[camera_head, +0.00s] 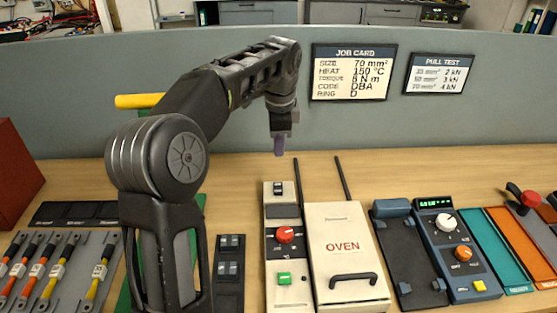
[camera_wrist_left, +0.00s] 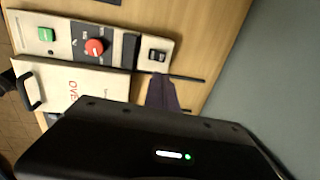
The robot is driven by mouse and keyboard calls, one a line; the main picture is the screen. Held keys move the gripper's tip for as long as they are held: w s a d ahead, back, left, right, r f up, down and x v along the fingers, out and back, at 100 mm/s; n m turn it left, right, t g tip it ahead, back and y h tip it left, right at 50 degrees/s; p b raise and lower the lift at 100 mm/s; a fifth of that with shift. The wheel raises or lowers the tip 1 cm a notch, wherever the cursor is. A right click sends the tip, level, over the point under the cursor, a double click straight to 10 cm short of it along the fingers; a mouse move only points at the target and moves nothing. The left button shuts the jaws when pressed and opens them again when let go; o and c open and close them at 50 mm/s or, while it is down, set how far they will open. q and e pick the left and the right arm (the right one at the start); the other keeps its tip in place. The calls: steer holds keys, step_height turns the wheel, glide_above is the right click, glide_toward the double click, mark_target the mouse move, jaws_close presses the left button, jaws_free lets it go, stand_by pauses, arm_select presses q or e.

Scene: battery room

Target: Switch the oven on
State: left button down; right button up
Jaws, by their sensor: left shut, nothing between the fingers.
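The oven (camera_head: 342,222) is a cream box with a black handle and red "OVEN" lettering; it also shows in the left wrist view (camera_wrist_left: 92,84). Its control strip (camera_head: 270,214) stands along its left side. The strip carries a black rocker switch (camera_head: 278,188) at the far end, a dark display, a red knob (camera_head: 285,235) and a green button (camera_head: 285,279). The left wrist view shows the rocker switch (camera_wrist_left: 156,56), red knob (camera_wrist_left: 96,47) and green button (camera_wrist_left: 46,35). My left gripper (camera_head: 279,146) is shut and empty, pointing down above the far end of the strip, apart from the switch. My right gripper is out of view.
A blue-grey device (camera_head: 452,262) with dials stands right of the oven. Teal and orange trays (camera_head: 520,245) lie further right. Cables (camera_head: 62,262) lie at the left. Two thin black rods stand behind the oven. A job card (camera_head: 353,72) hangs on the partition.

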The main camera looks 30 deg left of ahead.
arm_select(q)
steer(key=shift+d+r, duration=0.1)
steer(key=shift+r, duration=0.5)
steer(key=n+b, duration=0.1)
steer(key=n, duration=0.5)
steer(key=n+t+y+b, duration=0.1)
steer(key=n+b, duration=0.1)
steer(key=n, duration=0.4)
steer(key=d+n+b, duration=0.1)
steer(key=n+b, duration=0.1)
steer(key=n, duration=0.4)
steer(key=shift+s+d+f+t, duration=0.1)
steer(key=shift+s+t, duration=0.25)
steer(key=shift+t, duration=0.05)
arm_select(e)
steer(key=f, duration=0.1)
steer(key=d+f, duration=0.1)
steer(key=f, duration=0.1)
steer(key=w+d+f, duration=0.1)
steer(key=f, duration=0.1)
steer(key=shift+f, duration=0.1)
arm_select(q)
steer(key=shift+f, duration=0.1)
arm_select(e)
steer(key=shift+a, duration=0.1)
